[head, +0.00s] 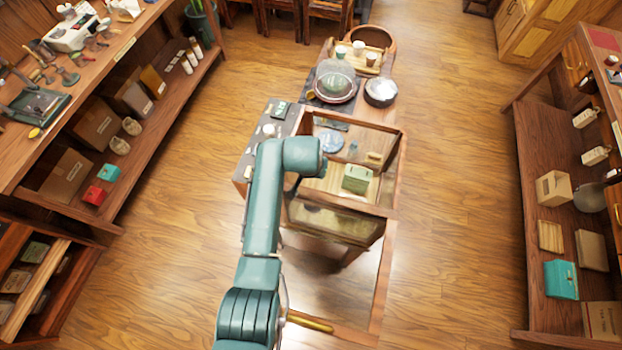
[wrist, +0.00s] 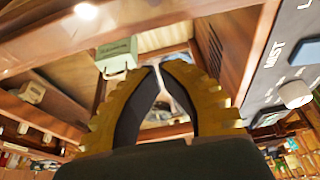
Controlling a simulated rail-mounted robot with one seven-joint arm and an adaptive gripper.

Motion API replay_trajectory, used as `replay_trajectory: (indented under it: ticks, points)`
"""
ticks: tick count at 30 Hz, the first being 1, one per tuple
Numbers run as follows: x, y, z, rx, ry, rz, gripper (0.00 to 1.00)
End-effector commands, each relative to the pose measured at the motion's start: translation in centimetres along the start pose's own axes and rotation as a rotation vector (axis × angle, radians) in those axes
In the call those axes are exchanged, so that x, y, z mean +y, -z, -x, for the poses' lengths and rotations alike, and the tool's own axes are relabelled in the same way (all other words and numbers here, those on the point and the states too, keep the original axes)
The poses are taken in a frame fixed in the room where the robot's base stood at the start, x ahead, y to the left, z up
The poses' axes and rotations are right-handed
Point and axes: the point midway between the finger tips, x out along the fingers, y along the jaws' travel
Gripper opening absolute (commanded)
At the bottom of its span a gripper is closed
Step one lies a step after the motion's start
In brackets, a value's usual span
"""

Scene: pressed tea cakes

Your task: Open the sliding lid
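A wooden cabinet with glass walls (head: 395,165) stands in the middle of the head view. A wood-framed clear panel (head: 379,290), which looks like the sliding lid, reaches from the cabinet's near side out over the floor. A brass handle (head: 310,322) is on its near edge, partly behind my arm. Behind the crossbar, the cabinet top looks open, though clear glass is hard to rule out. My gripper (wrist: 158,70) shows yellow fingers with tips almost together and nothing visible between them. It is by the cabinet; in the head view my arm hides it.
A green box (head: 357,178) sits inside the cabinet and also shows in the wrist view (wrist: 117,55). A control panel with a knob (wrist: 295,94) is close on the right. Shelves line both sides; the floor between is clear. A glass dome (head: 335,78) stands behind the cabinet.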

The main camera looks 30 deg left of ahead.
Motion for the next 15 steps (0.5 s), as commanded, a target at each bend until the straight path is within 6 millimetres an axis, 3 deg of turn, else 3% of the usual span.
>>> replay_trajectory:
  ticks: [1, 3, 9, 15]
  points:
    - [0.1, 0.6, -1.0, 0.002, 0.000, -0.002, 0.00]
    - [0.0, 0.5, 1.5, 0.003, 0.000, -0.001, 0.00]
    - [0.0, 0.5, 6.0, 0.004, 0.001, -0.001, 0.00]
    - [0.0, 0.4, 9.1, 0.001, 0.001, 0.000, 0.00]
